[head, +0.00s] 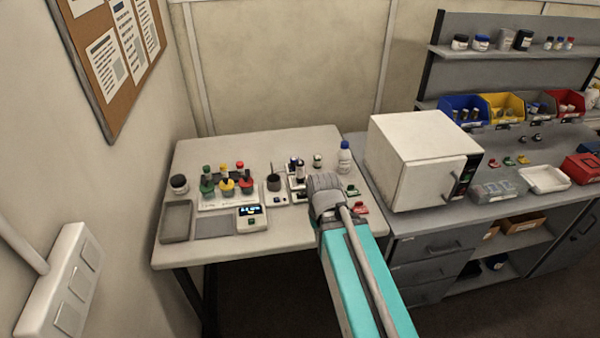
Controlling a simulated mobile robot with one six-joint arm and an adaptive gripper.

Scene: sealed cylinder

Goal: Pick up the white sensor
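I cannot pick out a white sensor for certain in the head view. Several small white and dark items (298,180) stand near the middle of the white table (290,228), just left of my arm's end. My gripper (324,190) is at the dark grey end of my arm, over the right part of the table. Its fingers cannot be made out, so whether it is open or holds anything does not show. My arm hides part of the table's front right.
Green, yellow and red-topped bottles (227,181), a grey tray (176,222) and a lit display device (250,218) stand at the left. A white bottle (344,158) stands at the back right. A white oven-like box (420,160) is on the neighbouring bench.

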